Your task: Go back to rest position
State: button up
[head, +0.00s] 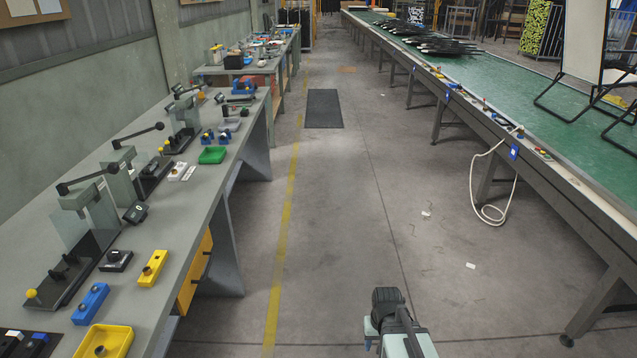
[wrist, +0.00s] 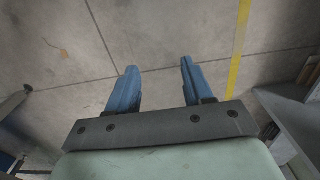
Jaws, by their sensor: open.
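My gripper (wrist: 158,82) shows in the wrist view with its two blue fingers apart and nothing between them. Bare concrete floor lies beyond the fingertips. In the head view, part of my arm (head: 400,325) stands at the bottom, right of centre, over the open aisle. The fingers cannot be made out in the head view. My gripper touches nothing in view.

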jog(key=s+f+g, duration=0.3)
jog(key=s+f, duration=0.7)
jog(key=s, duration=0.5)
jog(key=s+f+g, duration=0.3)
jog(key=s+f, duration=0.7)
jog(key=s, duration=0.4)
jog(key=shift+s+f+g, duration=0.15)
jog(key=shift+s+g, duration=0.2)
jog(key=shift+g, duration=0.05)
